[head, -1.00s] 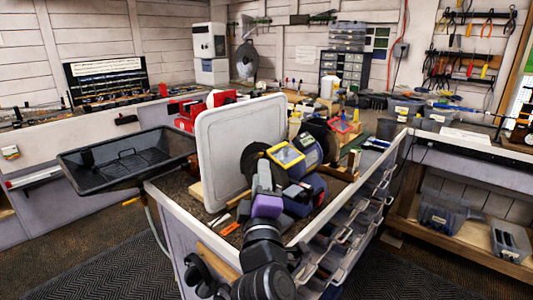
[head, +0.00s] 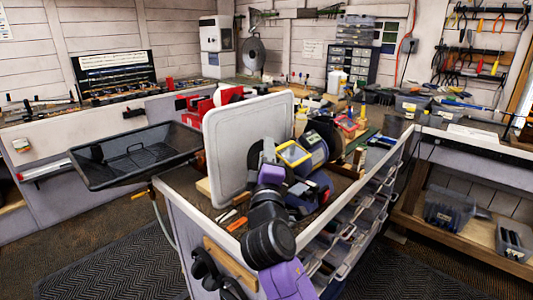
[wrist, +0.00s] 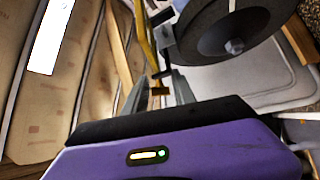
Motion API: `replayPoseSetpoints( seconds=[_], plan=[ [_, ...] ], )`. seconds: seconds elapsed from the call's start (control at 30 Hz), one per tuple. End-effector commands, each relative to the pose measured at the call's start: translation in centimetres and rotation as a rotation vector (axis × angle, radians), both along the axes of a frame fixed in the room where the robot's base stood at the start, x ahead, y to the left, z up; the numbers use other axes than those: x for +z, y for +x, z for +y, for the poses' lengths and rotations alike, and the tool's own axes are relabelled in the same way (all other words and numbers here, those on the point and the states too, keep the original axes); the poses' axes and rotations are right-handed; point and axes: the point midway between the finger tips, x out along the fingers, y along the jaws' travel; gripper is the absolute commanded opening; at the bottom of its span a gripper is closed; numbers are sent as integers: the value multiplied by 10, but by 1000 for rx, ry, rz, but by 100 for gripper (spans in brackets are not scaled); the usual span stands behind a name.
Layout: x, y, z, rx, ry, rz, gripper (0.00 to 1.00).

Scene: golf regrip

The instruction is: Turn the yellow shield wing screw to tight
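The yellow-framed shield (head: 294,154) stands on the blue and black bench grinder (head: 316,146) in the head view. In the wrist view its yellow edge (wrist: 146,38) runs down near a dark bracket (wrist: 161,24), left of the black wheel (wrist: 232,32). My gripper (head: 268,148) is just left of the shield. In the wrist view my gripper's (wrist: 160,84) two grey fingers are apart. A small brownish piece (wrist: 160,91) shows between them; I cannot tell whether it is the wing screw or whether a finger touches it.
A large pale upright panel (head: 245,145) stands close behind and left of my gripper. A black tray (head: 135,158) juts out at the left. Clear drawers (head: 355,225) line the bench's right side. Loose tools (head: 232,220) lie at the bench's front corner.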

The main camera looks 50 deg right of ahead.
Motion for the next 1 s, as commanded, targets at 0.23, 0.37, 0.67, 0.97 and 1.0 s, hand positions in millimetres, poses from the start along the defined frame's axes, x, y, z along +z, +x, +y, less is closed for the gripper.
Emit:
replayPoseSetpoints(
  seconds=[0.23, 0.37, 0.67, 0.97, 1.0],
  plan=[
    [0, 0, 0, 0, 0, 0, 0],
    [-1, 0, 0, 0, 0, -1, 0],
    [-6, 0, 1, 0, 2, -51, 0],
    [-10, 0, 1, 1, 6, -175, 0],
    [-10, 0, 1, 1, 6, -195, 0]
  ],
)
